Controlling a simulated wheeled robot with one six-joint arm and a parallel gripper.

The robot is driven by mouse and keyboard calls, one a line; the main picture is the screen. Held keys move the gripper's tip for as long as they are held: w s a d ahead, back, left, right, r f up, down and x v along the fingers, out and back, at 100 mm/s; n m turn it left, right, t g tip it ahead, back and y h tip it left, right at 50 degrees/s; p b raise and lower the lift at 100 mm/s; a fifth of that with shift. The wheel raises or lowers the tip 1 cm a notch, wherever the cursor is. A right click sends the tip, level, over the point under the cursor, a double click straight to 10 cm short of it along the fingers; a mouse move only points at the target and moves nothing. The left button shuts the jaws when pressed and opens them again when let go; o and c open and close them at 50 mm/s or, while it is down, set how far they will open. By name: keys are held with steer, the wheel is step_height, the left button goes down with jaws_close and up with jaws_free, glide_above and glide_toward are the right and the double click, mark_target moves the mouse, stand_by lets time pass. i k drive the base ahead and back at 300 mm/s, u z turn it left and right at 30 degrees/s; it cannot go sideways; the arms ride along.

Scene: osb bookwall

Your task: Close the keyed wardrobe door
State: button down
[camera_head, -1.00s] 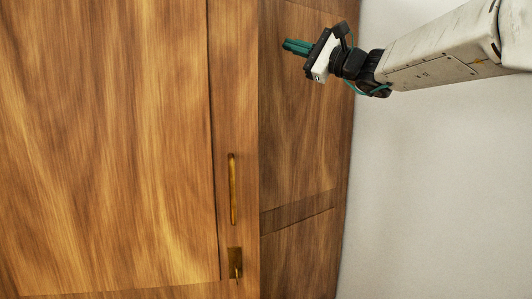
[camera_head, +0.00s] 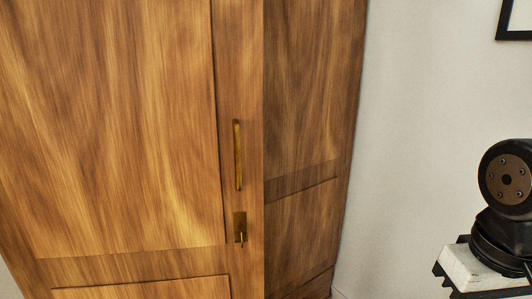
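The wooden wardrobe door (camera_head: 130,130) fills the left of the view. It has a raised frame and an inset panel. A long brass handle (camera_head: 237,155) stands upright near its right edge. Below it is a brass lock plate (camera_head: 239,222) with a small key (camera_head: 241,240) in it. The door's right edge lines up with the front edge of the darker wardrobe side (camera_head: 315,90). My gripper is out of view; only a black joint of my arm shows at the right.
A plain white wall (camera_head: 430,110) stands to the right of the wardrobe. A black picture frame (camera_head: 515,38) hangs at the upper right. The space in front of the handle and key is clear.

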mark_target(132, 131)
steer(key=u, duration=1.3)
steer(key=k, duration=1.3)
steer(key=u, duration=0.7)
steer(key=i, duration=1.05)
steer(key=z, duration=0.4)
